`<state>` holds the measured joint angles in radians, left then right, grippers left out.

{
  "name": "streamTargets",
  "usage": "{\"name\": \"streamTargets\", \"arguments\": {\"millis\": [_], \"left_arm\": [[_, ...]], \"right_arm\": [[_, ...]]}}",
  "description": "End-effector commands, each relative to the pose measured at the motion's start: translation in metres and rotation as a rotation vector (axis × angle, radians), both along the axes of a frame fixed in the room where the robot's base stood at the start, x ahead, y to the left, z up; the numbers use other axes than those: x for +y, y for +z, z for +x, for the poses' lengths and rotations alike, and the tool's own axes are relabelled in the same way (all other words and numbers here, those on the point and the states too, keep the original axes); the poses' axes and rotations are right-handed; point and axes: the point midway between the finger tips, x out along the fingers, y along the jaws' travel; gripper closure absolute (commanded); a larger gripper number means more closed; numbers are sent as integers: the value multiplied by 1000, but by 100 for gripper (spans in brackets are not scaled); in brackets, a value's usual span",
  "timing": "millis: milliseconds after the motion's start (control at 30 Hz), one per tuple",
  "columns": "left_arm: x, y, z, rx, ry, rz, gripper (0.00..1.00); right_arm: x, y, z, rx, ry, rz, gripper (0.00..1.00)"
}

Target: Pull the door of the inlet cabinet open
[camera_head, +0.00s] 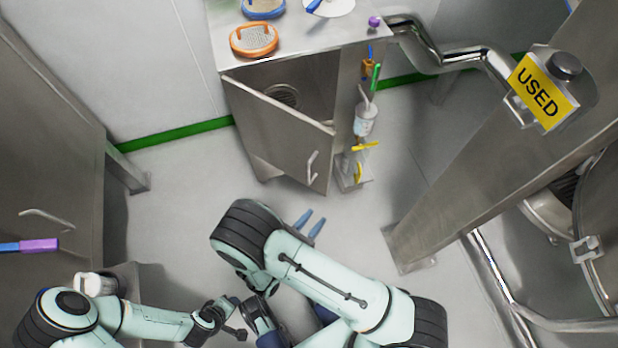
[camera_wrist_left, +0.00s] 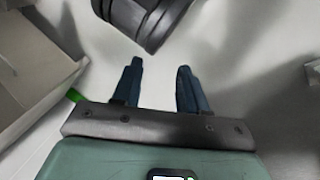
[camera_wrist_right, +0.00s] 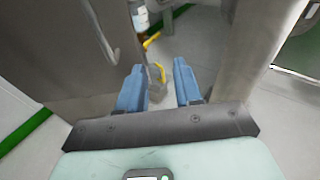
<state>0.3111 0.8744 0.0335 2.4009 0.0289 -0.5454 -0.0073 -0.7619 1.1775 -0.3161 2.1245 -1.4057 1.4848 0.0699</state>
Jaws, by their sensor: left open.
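The inlet cabinet (camera_head: 226,108) stands at the back, with a pipe at its right. Its grey door (camera_head: 275,135) stands partly open, swung toward me, and a round vent shows inside. The bar handle (camera_head: 312,165) is near the door's free edge; it also shows at upper left in the right wrist view (camera_wrist_right: 103,35). My right gripper (camera_head: 312,217) is open and empty, in front of and below the handle, apart from it. My left gripper (camera_wrist_left: 157,66) is open and empty in the left wrist view; in the head view its fingers are mostly hidden.
An orange-rimmed sieve (camera_head: 254,40) lies on the cabinet top. A bottle (camera_head: 365,118) and brushes hang on its right side. A steel column (camera_head: 470,150) with a yellow USED sign (camera_head: 541,92) stands right. Another cabinet (camera_head: 50,150) stands left.

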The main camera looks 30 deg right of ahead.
Motion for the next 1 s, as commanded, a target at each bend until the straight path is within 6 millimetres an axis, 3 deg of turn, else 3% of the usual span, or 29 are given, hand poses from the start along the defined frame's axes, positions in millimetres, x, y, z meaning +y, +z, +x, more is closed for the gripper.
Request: {"name": "streamTargets", "arguments": {"millis": [33, 100, 267, 800, 1000], "left_arm": [[2, -10, 3, -7, 3, 4, 57], [4, -14, 6, -16, 7, 8, 57], [6, -16, 9, -26, 11, 12, 57], [16, -29, 28, -74, 31, 37, 57], [19, -32, 33, -90, 37, 45, 57]], "right_arm": [[17, 3, 16, -52, 88, -43, 66], [33, 14, 30, -108, 170, -88, 66], [41, 26, 44, -160, 235, -123, 66], [-40, 26, 105, -158, 228, -122, 66], [-57, 26, 119, -157, 231, -121, 66]]}}
